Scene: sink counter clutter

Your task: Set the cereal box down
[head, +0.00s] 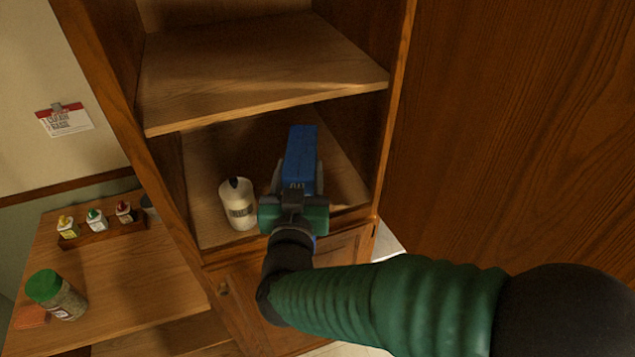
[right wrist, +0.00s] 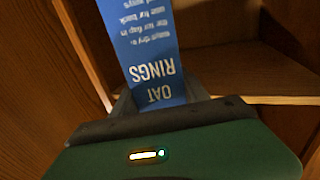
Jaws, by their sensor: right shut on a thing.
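The cereal box (head: 301,150) is blue and narrow, inside the lower open shelf space of the wooden cabinet. In the right wrist view the box (right wrist: 155,50) shows white lettering reading "OAT RINGS", upside down. My right gripper (head: 296,185) is shut on the near end of the box, with a finger on each side. The gripper body hides part of the box and the shelf under it, so I cannot tell whether the box touches the shelf (head: 205,165). My left gripper is not in view.
A white bottle with a dark cap (head: 238,204) stands on the same shelf, left of my gripper. An upper shelf (head: 260,75) lies above. A side counter (head: 140,270) holds a green-lidded jar (head: 57,295) and several small bottles. Bare shelf shows behind the bottle.

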